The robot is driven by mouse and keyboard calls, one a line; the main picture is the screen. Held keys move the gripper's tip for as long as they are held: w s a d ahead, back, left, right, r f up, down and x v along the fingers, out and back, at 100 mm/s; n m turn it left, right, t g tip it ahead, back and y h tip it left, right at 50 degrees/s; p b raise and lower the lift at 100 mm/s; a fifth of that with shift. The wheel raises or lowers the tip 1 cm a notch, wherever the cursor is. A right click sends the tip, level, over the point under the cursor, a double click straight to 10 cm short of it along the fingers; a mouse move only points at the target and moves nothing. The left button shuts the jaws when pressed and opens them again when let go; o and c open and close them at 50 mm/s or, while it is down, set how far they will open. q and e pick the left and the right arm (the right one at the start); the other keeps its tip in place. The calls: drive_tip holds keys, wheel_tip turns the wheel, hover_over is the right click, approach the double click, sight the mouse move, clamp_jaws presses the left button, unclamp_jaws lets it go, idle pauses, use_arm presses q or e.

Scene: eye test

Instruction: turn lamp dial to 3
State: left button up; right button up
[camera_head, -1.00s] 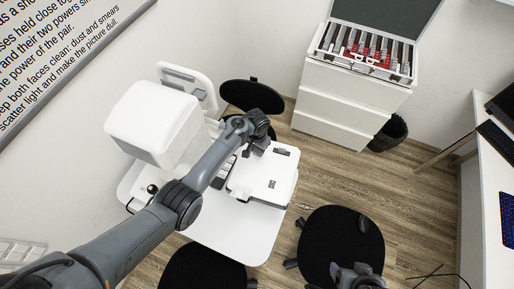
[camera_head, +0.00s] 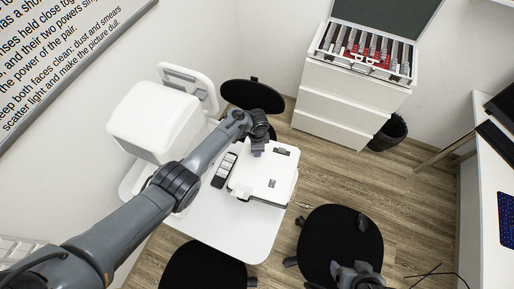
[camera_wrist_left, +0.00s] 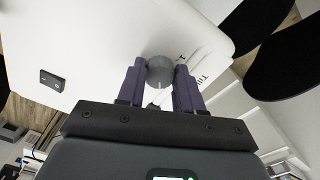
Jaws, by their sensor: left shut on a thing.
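The lamp's dial (camera_wrist_left: 160,71) is a round grey knob on a white box. My left gripper (camera_wrist_left: 158,82) has its two dark fingers on either side of it, shut on it. Dark marks are printed on the white face beside the dial, partly hidden by a finger; I cannot tell which one the dial points to. In the head view the white box (camera_head: 268,178) lies on the white table (camera_head: 235,232), and my left gripper (camera_head: 258,150) is at its upper left edge, hiding the dial. My right gripper (camera_head: 358,277) is at the bottom edge, its fingers unclear.
A dark keypad (camera_head: 225,170) lies left of the box. A big white device (camera_head: 153,120) stands at the table's back left. Black stools (camera_head: 340,243) surround the table. A white drawer cabinet (camera_head: 340,100) with an open lens case (camera_head: 365,55) stands behind.

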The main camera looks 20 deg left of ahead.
use_arm(q)
drive_tip(key=shift+m, duration=0.8)
drive_tip(key=o, duration=1)
drive_tip(key=shift+o, duration=0.2)
wheel_tip(320, 180, up, 11)
drive_tip(key=p, duration=0.3)
